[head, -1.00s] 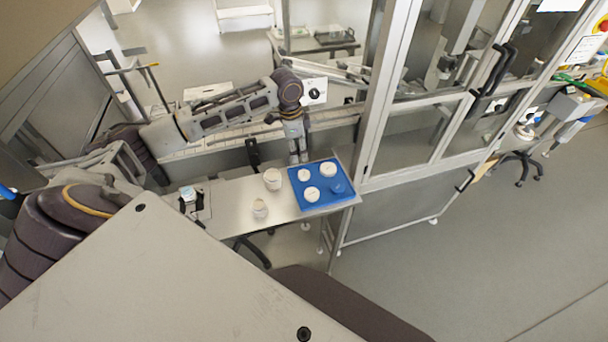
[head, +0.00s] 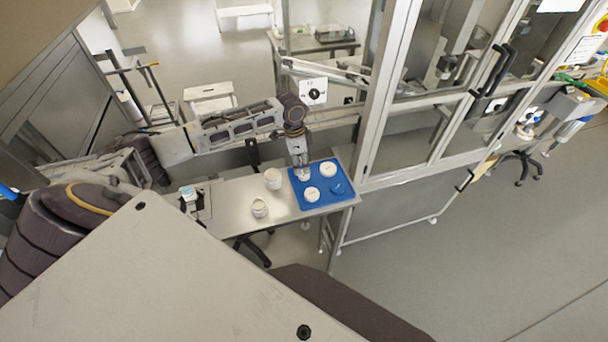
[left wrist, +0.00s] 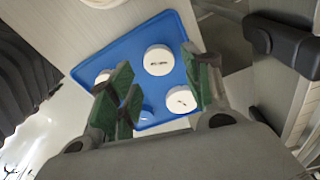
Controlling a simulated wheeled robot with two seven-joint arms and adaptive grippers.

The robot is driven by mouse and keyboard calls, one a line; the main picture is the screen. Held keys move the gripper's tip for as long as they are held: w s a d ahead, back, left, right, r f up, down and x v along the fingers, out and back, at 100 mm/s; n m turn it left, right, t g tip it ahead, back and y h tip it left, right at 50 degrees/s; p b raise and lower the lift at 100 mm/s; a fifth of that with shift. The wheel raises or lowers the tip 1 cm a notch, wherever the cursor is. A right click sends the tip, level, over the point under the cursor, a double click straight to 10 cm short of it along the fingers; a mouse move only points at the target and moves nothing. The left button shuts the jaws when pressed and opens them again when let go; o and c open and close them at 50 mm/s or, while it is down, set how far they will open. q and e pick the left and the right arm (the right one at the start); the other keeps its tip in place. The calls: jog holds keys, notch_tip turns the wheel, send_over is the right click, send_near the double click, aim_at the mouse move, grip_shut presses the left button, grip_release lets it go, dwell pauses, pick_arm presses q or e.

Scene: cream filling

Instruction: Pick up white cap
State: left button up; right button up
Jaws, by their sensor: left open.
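Three white caps sit on a blue tray (head: 322,205): one near the far-left corner (head: 304,176), one at the far right (head: 327,169) and one at the front (head: 312,194). My left gripper (head: 301,169) points down at the far-left cap and partly hides it. In the left wrist view the gripper (left wrist: 156,68) is open, its green-padded fingers spread apart. A white cap with dark marking (left wrist: 158,60) shows between the fingertips, and another (left wrist: 181,100) lies nearer the right finger. A third is partly behind the left finger. I see no grip on any cap.
A blue round item (head: 338,187) lies on the tray's right side. A small device (head: 190,196) is at the table's left end. A glass-doored metal frame (head: 371,110) rises right of the tray.

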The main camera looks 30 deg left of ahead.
aim_at(304, 175)
pick_arm(q)
jog(key=shift+w+d+f+p, duration=0.1)
jog(key=shift+d+f+p, duration=0.05)
jog(key=shift+f, duration=0.65)
jog(key=shift+w+d+f+p, duration=0.1)
jog(key=shift+f+p, duration=0.05)
jog(key=shift+f, duration=0.7)
jog(key=shift+d+f+p, duration=0.15)
jog(key=shift+f, duration=0.65)
jog(key=c, duration=0.5)
